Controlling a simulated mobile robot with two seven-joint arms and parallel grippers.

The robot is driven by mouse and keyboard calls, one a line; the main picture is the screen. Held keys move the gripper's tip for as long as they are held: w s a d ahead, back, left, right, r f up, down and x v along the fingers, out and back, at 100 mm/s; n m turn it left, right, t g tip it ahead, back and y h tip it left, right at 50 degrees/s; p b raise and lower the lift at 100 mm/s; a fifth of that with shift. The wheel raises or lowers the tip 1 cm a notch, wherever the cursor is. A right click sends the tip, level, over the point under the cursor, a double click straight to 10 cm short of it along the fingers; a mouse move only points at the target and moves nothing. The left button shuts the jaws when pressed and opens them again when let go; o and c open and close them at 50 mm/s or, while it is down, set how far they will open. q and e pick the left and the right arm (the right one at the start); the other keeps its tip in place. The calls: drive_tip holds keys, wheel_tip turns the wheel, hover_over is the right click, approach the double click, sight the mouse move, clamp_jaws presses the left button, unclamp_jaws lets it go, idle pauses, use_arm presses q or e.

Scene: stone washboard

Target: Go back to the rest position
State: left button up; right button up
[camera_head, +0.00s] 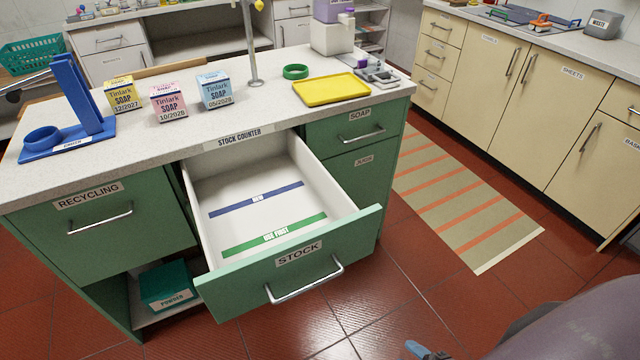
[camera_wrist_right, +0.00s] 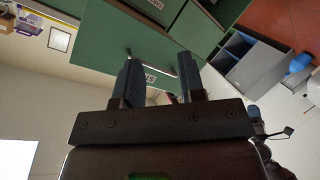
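My right gripper (camera_wrist_right: 157,72) shows in the right wrist view with its two dark fingers apart and nothing held between them. Beyond the fingers is a green drawer front with a metal handle (camera_wrist_right: 158,67) and a partly hidden label. I cannot tell how far it is from the fingertips. In the head view, the STOCK drawer (camera_head: 298,258) is pulled out and empty, with a blue and a green strip on its floor. A grey rounded part, likely my own arm, fills the lower right corner. My left gripper is not in view.
On the counter (camera_head: 255,120) stand yellow (camera_head: 120,94), pink (camera_head: 168,102) and blue (camera_head: 214,89) soap boxes, a blue stand (camera_head: 80,100), a green ring (camera_head: 295,71) and a yellow tray (camera_head: 331,89). A striped mat (camera_head: 455,190) lies on the floor at right.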

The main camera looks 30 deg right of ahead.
drive_tip(key=w+r+m+g+h, duration=0.2)
drive_tip(key=w+m, duration=0.3)
drive_tip(key=m, duration=0.5)
drive_tip(key=shift+w+a+r+g+h+p, duration=0.4)
drive_tip(key=shift+r+h, duration=0.1)
drive_tip(key=shift+r, duration=0.3)
